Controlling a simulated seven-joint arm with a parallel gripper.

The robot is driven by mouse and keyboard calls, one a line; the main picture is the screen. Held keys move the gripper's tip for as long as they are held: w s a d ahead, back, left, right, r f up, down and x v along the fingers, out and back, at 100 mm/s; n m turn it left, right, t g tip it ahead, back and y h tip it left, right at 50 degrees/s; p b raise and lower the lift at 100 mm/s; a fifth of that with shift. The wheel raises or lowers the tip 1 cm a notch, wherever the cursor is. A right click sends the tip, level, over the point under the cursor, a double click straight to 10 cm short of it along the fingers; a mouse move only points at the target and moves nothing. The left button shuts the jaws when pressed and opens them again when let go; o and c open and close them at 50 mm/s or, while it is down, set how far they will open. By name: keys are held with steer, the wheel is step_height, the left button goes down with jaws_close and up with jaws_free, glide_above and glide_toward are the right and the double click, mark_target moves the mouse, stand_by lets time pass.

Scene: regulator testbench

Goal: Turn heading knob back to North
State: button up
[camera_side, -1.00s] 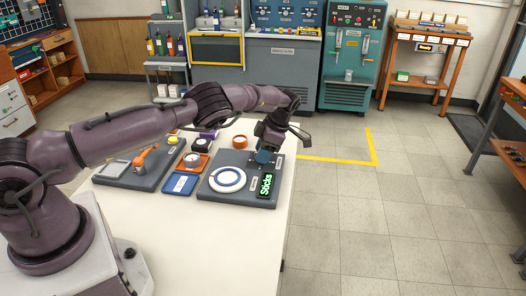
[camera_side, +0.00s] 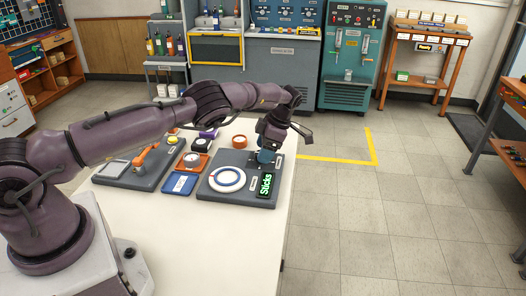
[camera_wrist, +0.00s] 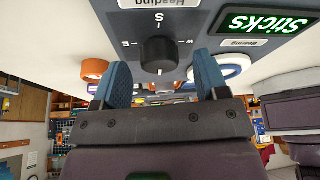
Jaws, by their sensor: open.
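The heading knob (camera_wrist: 158,54) is black and round on a dark grey panel (camera_wrist: 118,20), below the upside-down Heading label (camera_wrist: 172,3) in the wrist view. The letters S, W and E show around it; I cannot make out the N mark or which way the knob points. My gripper (camera_wrist: 162,64) is open, with one blue finger on either side of the knob and a visible gap to each. In the side view my gripper (camera_side: 266,156) is low over the right part of the panel and hides the knob.
A lit green Sticks display (camera_side: 265,185) and a white dial with a blue ring (camera_side: 227,179) are close to my gripper. An orange round part (camera_side: 240,141) stands behind. A second grey panel (camera_side: 135,175) lies left, with a blue box (camera_side: 180,184) between.

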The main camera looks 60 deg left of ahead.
steer(key=v, duration=0.6)
steer(key=shift+r, duration=0.15)
steer(key=shift+w+d, duration=0.1)
steer(key=shift+w, duration=0.05)
steer(key=m, duration=0.1)
steer(key=a+f+m, duration=0.1)
steer(key=m, duration=0.1)
steer(key=a+f+m, duration=0.1)
steer(key=shift+s+m, duration=0.3)
steer(key=shift+s, duration=0.1)
steer(key=a+m, duration=0.1)
steer(key=s+a+r+m, duration=0.1)
steer(key=m, duration=0.1)
steer(key=shift+s+r, duration=0.2)
steer(key=shift+s, duration=0.1)
steer(key=s+d+r+m+t+h, duration=0.1)
steer(key=s+d+r+m+t, duration=0.1)
steer(key=s+d+r+m, duration=0.5)
steer(key=s+d+r+m+t+h, duration=0.2)
steer(key=s+d+r+m, duration=0.1)
steer(key=s+r+m, duration=0.8)
steer(key=s+d+r+m+t, duration=0.2)
steer(key=s+d+r, duration=0.1)
steer(key=s, duration=0.4)
steer(key=s+d+r+m+t, duration=0.1)
steer(key=s+d+r+t, duration=0.2)
steer(key=s, duration=0.3)
steer(key=shift+s+d+r+m+y, duration=0.3)
steer(key=shift+s+d+r+m, duration=0.15)
steer(key=shift+r, duration=0.3)
